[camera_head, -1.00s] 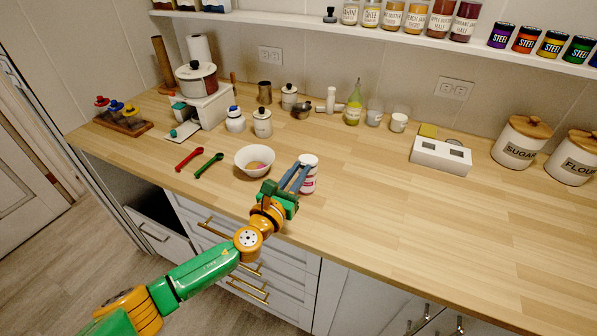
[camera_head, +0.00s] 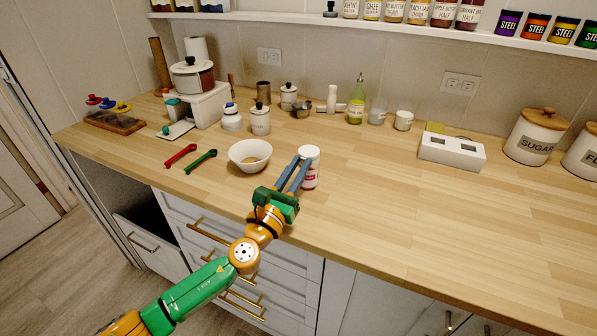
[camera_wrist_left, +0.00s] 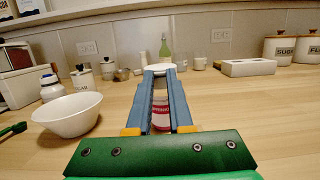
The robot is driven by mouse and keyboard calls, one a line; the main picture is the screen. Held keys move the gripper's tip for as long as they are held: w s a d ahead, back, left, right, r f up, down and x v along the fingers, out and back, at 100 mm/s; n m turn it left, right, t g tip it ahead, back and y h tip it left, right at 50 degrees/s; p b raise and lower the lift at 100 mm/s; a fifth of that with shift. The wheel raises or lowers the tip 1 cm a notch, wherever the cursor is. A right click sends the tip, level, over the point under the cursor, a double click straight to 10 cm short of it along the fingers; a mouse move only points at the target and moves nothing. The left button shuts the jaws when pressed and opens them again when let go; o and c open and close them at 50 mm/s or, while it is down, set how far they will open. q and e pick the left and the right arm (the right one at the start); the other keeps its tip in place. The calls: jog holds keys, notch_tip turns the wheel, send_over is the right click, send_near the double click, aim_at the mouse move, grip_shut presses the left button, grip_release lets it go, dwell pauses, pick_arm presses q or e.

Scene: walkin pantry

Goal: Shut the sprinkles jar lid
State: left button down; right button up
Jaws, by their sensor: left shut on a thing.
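The sprinkles jar (camera_head: 311,181) stands upright near the front of the wooden counter, with a white lid (camera_head: 309,152) at its top. In the left wrist view the jar's red and white label (camera_wrist_left: 161,118) shows between my fingers, and the white lid (camera_wrist_left: 160,68) is at the fingertips. My left gripper (camera_head: 302,162) reaches in from the front left and is shut at the jar's top, on the lid. The fingers hide part of the jar, and I cannot tell whether the lid sits flush. My right gripper is not in view.
A white bowl (camera_head: 250,154) stands just left of the jar. Red (camera_head: 181,155) and green (camera_head: 201,161) spoons lie further left. Canisters and bottles line the back. A white box (camera_head: 451,152) and sugar canister (camera_head: 537,137) stand right. The counter right of the jar is clear.

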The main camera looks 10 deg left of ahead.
pick_arm(q)
jog(key=c, duration=0.8)
grip_release()
jog(key=shift+w, duration=0.1)
jog(key=v, duration=0.7)
